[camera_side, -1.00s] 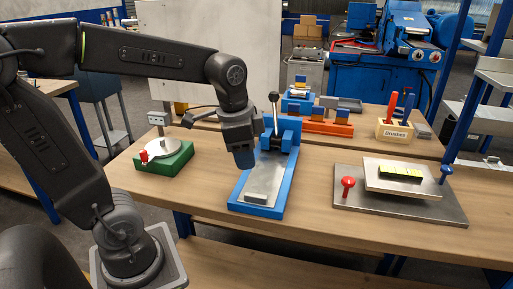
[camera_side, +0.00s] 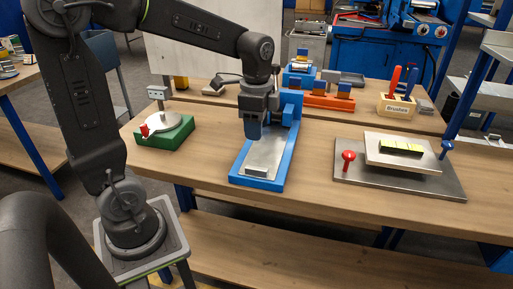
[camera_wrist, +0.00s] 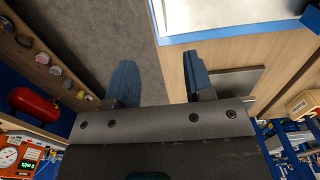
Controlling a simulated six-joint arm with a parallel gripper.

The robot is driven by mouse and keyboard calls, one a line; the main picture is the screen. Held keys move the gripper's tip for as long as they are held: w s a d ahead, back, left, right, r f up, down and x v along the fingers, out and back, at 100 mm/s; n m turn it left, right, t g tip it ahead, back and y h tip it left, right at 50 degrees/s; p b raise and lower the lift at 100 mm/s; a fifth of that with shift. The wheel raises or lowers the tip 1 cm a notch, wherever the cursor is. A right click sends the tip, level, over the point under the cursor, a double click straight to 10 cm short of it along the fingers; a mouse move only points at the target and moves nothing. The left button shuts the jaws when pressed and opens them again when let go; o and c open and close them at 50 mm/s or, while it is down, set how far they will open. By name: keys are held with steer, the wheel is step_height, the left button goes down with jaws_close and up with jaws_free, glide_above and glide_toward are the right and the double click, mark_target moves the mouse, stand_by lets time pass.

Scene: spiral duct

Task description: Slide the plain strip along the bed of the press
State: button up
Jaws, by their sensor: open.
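The press (camera_side: 237,168) has a blue frame and stands on the wooden bench. A grey metal surface lies along its bed, and a flat grey piece at its front end looks like the plain strip (camera_side: 257,171); where strip and bed part is hard to tell. My gripper (camera_side: 253,131) points down above the rear part of the bed, behind the front end of the strip, and hides part of the press. In the wrist view my gripper (camera_wrist: 160,75) has its two blue fingers wide apart with nothing between them. The press bed's blue edge (camera_wrist: 235,28) shows at the upper right there.
A steel plate with a red knob (camera_side: 347,160) lies to the right. Orange fixtures (camera_side: 325,101) and a brush holder (camera_side: 397,107) stand behind. Bare bench lies between press and plate.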

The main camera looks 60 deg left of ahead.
mark_target(257, 167)
step_height(257, 167, down, 12)
steer(key=shift+f, duration=0.2)
steer(key=shift+c, duration=0.2)
jaws_close()
stand_by(0.5)
